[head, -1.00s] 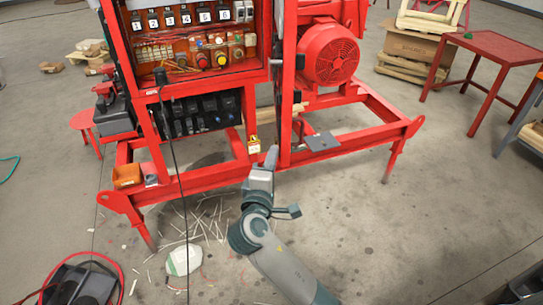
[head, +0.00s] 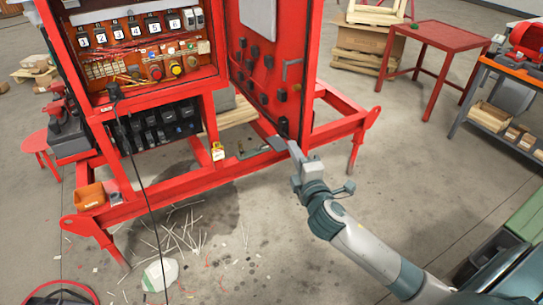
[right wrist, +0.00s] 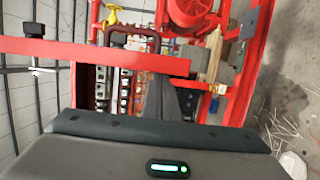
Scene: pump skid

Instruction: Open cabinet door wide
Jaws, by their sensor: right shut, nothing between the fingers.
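The red cabinet door (head: 300,60) stands swung out from the right side of the red cabinet (head: 215,110). Its inner face shows a pale sheet, several black fittings and a grey bracket. The cabinet's inside, with numbered breakers (head: 135,32) and coloured knobs, is exposed. My right gripper (head: 293,149) is shut and empty at the lower free edge of the door; whether it touches cannot be told. In the right wrist view its dark fingers (right wrist: 160,97) are close to a red bar-like edge (right wrist: 100,52), probably the door. My left gripper is not in view.
The red skid frame (head: 344,126) runs low beneath the door. A red table (head: 445,36) and a workbench (head: 500,75) stand to the right. Open floor lies between them and the skid. A black cable (head: 140,180) hangs in front of the cabinet.

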